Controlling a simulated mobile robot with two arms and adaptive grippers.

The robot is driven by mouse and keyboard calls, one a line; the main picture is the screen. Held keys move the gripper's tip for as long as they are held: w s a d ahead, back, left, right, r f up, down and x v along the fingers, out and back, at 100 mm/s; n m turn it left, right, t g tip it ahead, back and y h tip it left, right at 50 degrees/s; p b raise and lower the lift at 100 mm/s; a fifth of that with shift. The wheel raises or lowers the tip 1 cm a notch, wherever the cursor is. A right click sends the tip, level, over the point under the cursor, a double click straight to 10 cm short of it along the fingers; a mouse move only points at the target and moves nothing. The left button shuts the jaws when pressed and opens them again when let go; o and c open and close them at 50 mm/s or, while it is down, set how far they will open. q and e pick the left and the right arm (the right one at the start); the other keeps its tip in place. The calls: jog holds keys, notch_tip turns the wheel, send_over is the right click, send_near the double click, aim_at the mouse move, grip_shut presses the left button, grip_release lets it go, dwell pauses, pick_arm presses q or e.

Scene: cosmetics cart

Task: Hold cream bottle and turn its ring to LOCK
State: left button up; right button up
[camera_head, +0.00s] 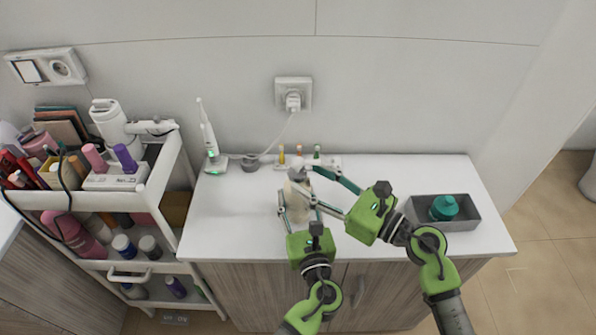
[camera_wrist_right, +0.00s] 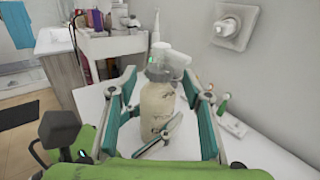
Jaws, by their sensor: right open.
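The cream bottle (camera_head: 297,205), beige with a greyish-white pump top, stands upright on the white counter in the head view. It also shows in the right wrist view (camera_wrist_right: 157,105), with its pump head (camera_wrist_right: 168,62) above. My left gripper (camera_head: 298,207) comes from the front, with a finger on each side of the bottle's body, apparently gripping it. One of its fingers crosses the bottle's lower part in the right wrist view. My right gripper (camera_wrist_right: 160,92) is open, its teal-padded fingers apart on either side of the upper bottle. The ring and its marking are too small to read.
A grey tray (camera_head: 472,222) with a teal jar (camera_head: 444,207) sits at the right. Behind are a charging toothbrush (camera_head: 208,135), small vials (camera_head: 299,152) and a wall plug (camera_head: 293,99). A crowded cart (camera_head: 150,215) stands left. The counter's left part is clear.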

aim_at(298, 171)
jog(key=shift+x, duration=2.15)
jog(key=c, duration=1.1)
jog(key=shift+c, duration=0.3)
jog(key=n+g+y, duration=0.1)
jog(key=n+g, duration=0.1)
jog(key=g, duration=0.1)
jog(key=n+g+y, duration=0.2)
jog(key=n+g, duration=0.1)
jog(key=g, duration=0.1)
jog(key=shift+w+g, duration=0.2)
jog(key=shift+g, duration=0.1)
jog(key=shift+o, duration=0.2)
jog(key=shift+f+n+g, duration=0.1)
jog(key=shift+n+g, duration=1.15)
jog(key=shift+g, duration=0.55)
jog(key=shift+n+g, duration=1.25)
jog(key=shift+g, duration=0.55)
jog(key=shift+n+g, duration=0.3)
jog(key=shift+g, duration=0.3)
